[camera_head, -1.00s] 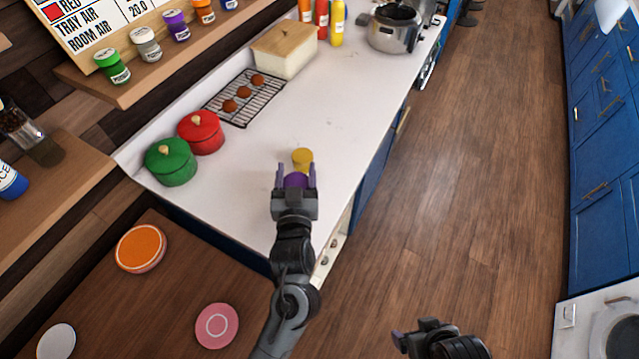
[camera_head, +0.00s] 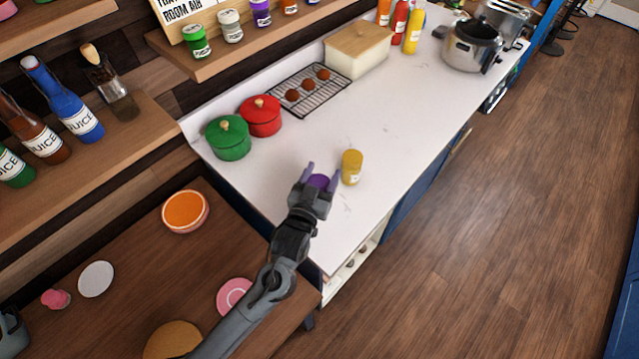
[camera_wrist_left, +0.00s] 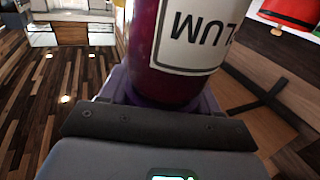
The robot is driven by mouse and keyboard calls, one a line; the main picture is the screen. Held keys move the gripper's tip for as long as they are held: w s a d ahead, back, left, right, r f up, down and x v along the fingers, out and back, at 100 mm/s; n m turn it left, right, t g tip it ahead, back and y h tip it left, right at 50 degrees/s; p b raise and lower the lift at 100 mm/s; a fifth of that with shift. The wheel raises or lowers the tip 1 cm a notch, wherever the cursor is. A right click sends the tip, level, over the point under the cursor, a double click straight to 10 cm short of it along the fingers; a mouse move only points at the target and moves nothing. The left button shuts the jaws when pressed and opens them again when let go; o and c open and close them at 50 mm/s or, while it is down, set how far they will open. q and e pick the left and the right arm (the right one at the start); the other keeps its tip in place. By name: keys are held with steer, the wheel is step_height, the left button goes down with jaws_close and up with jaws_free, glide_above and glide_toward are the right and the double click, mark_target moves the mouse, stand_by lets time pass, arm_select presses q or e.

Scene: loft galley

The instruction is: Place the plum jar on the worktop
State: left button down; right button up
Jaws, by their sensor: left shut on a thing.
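The plum jar (camera_head: 318,182) shows as a purple top between the fingers of my left gripper (camera_head: 322,176) in the head view. In the left wrist view the jar (camera_wrist_left: 168,75) is dark purple with a white label reading "LUM". My left gripper is shut on it. The jar appears over the near part of the white worktop (camera_head: 372,125), to the left of a yellow jar (camera_head: 352,167). Whether its base touches the worktop is hidden by the gripper.
A green pot (camera_head: 229,140) and a red pot (camera_head: 261,117) stand at the wall side. Behind them are a wire rack (camera_head: 325,100) with brown balls and a bread box (camera_head: 357,55). The worktop between the pots and the yellow jar is clear.

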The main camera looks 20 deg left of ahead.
arm_select(q)
steer(key=shift+a+f, duration=0.15)
steer(key=shift+a, duration=0.15)
steer(key=shift+f, duration=2)
steer(key=shift+c, duration=1.2)
jaws_free()
steer(key=shift+f, duration=0.15)
